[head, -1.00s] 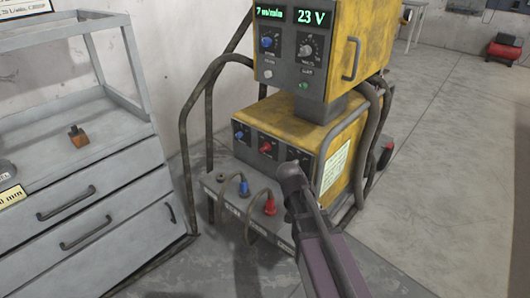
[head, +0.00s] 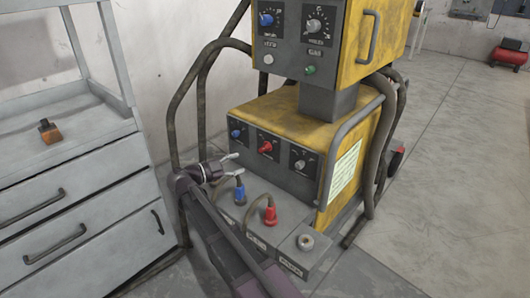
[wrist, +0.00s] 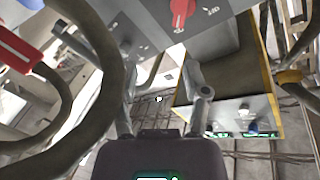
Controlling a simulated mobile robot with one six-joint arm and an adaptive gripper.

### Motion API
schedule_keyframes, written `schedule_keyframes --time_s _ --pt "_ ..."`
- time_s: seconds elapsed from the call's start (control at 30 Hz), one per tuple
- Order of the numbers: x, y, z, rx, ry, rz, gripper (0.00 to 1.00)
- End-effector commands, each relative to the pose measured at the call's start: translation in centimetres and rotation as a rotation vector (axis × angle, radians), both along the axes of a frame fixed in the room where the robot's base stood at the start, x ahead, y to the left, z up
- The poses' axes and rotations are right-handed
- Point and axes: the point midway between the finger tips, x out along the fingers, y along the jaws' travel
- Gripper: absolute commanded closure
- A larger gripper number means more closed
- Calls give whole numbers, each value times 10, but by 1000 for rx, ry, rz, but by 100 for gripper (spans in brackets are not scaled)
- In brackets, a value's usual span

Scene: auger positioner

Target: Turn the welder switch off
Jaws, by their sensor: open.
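The yellow welder (head: 270,118) stands in the middle of the head view. The red switch also shows at the top of the wrist view (wrist: 182,10). My gripper (head: 236,164) is open and empty, in front of the panel's lower left part, below the blue knob and left of the red switch. It also shows in the wrist view (wrist: 164,98), apart from the switch. Lit green displays (wrist: 235,135) show upside down there.
A blue cable plug (head: 240,194) and a red cable plug (head: 271,214) rise from the ledge below the panel, close to my gripper. A thick cable (wrist: 95,90) loops near my left finger. A grey drawer cabinet (head: 75,190) stands left.

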Motion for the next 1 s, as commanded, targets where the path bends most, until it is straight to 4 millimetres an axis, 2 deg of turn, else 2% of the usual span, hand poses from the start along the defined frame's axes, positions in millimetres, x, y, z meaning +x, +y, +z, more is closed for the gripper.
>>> schedule_keyframes --time_s 0.03,0.1,0.27,0.7,1.0 --pt "0 13 -1 2 -45 10 41" --pt "-1 22 2 5 -95 18 41" --pt "-3 30 5 10 -145 26 41" --pt "-1 26 6 11 -144 23 41" --pt "13 6 6 10 -143 21 41"
